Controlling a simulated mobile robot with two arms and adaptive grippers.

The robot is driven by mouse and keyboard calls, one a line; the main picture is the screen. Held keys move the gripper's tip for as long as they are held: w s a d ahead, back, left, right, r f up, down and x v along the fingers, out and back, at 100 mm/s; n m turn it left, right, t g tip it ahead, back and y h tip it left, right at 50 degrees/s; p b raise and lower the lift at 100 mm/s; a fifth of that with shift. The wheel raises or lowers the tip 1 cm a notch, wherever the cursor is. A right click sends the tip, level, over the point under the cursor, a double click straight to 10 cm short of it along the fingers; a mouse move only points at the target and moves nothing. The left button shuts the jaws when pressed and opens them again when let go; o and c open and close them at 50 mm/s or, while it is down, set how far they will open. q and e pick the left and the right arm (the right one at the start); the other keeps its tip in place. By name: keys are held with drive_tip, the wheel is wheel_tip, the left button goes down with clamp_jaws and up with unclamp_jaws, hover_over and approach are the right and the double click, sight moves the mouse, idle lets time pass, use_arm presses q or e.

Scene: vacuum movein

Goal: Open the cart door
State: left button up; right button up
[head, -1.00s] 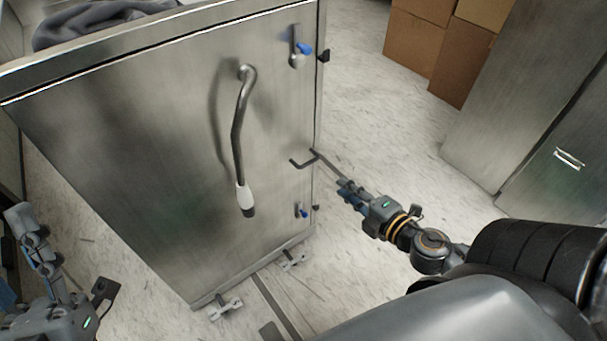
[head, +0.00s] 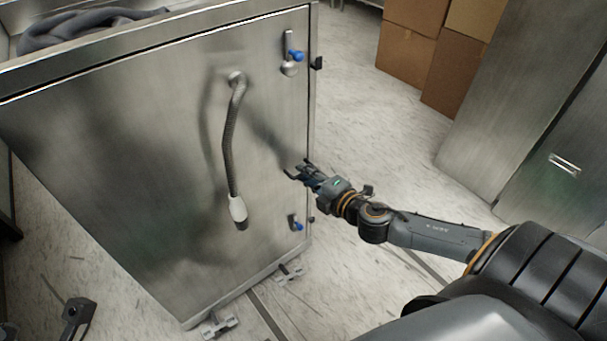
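The steel cart door (head: 140,160) fills the left and middle of the head view and looks shut. Blue-tabbed latches sit near its right edge, an upper one (head: 291,55) and a lower one (head: 296,223). A curved hose with a white end (head: 232,150) hangs on the door's front. My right gripper (head: 303,172) is at the small dark door handle by the right edge, between the two latches. Its fingers overlap the handle and hide most of it, so I cannot tell whether they grip it. Only a dark part of my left gripper shows in the lower left corner; its fingers are not clear.
Grey cloth (head: 85,30) lies on top of the cart. Cardboard boxes (head: 410,50) stand at the back right. A steel cabinet (head: 520,95) stands at the right. Light floor (head: 375,140) is clear between the cart and cabinet. Cart feet (head: 220,326) show below the door.

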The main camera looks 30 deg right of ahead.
drive_tip(key=shift+w+f, duration=0.15)
drive_tip(key=shift+w, duration=0.5)
drive_tip(key=shift+c, duration=0.2)
clamp_jaws()
drive_tip(key=shift+s+a, duration=0.15)
